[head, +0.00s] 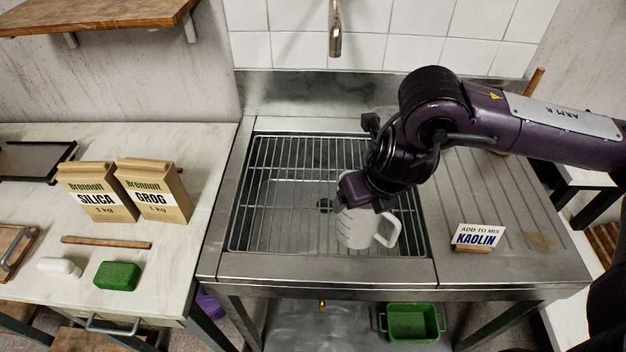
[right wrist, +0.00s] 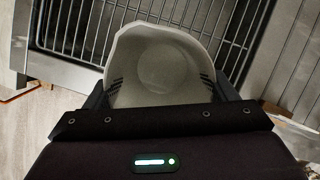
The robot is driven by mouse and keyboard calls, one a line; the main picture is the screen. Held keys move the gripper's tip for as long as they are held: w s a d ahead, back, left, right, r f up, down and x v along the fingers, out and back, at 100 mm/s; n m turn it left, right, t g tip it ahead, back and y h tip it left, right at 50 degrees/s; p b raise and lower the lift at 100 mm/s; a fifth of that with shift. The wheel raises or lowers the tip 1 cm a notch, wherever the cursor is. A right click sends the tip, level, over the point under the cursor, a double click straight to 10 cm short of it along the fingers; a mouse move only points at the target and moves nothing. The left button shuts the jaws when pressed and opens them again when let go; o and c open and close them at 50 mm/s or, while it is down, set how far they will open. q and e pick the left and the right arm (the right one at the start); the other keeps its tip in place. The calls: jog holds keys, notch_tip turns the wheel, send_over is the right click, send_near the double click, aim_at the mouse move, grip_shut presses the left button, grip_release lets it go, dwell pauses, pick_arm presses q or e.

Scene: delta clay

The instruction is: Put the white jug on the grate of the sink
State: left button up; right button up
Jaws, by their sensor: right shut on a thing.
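The white jug (head: 356,232) is upright over the front right part of the sink grate (head: 285,205). Its handle points right in the head view. My right gripper (head: 364,200) comes down from above and is shut on the jug near its top. In the right wrist view the jug's open mouth (right wrist: 160,65) shows between the fingers, and it looks empty. The grate's bars (right wrist: 75,25) show behind it. I cannot tell whether the jug's base touches the grate. My left gripper is not in view.
A tap (head: 335,30) hangs above the sink's back. A Kaolin card (head: 478,236) stands on the drainboard (head: 500,190) at right. Silica (head: 97,192) and Grog (head: 153,190) bags and a green sponge (head: 118,276) are on the left counter. The grate's left half is clear.

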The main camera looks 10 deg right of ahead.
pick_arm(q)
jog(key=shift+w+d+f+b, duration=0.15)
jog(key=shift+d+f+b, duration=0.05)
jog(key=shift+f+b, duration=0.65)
pick_arm(e)
jog(key=w+f, duration=0.1)
jog(key=w, duration=0.7)
jog(key=w+a+f, duration=0.1)
jog(key=w+f, duration=0.1)
jog(key=w, duration=0.6)
jog(key=shift+w+a+f, duration=0.25)
jog(key=shift+w+f, duration=0.05)
jog(key=shift+f, duration=0.2)
jog(key=o, duration=1.3)
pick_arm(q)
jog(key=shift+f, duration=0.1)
